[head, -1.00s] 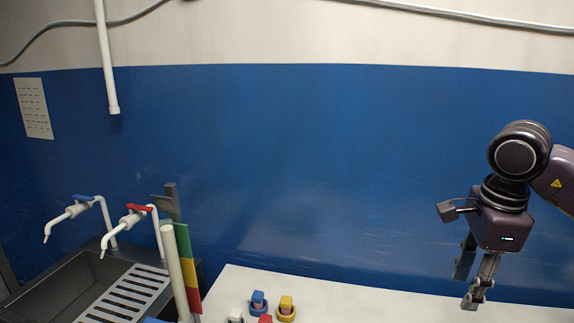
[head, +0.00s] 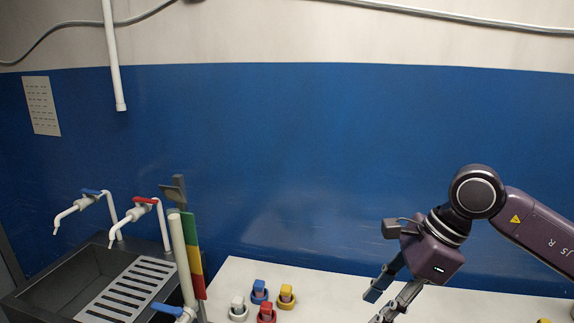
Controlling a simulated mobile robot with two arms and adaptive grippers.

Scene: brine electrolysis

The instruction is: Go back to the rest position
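My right gripper (head: 379,306) is at the lower right, above the white worktop (head: 330,283), its arm coming in from the right. Its two fingers are spread apart, nothing shows between them, and the lower finger's tip reaches the bottom edge of the picture. My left gripper does not show.
White (head: 238,308), blue (head: 259,292), red (head: 267,313) and yellow (head: 286,296) plugs stand on the worktop left of my gripper. A sink (head: 75,283) with a slotted drainer (head: 124,288), a blue-handled tap (head: 85,200) and a red-handled tap (head: 135,213) is at the left.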

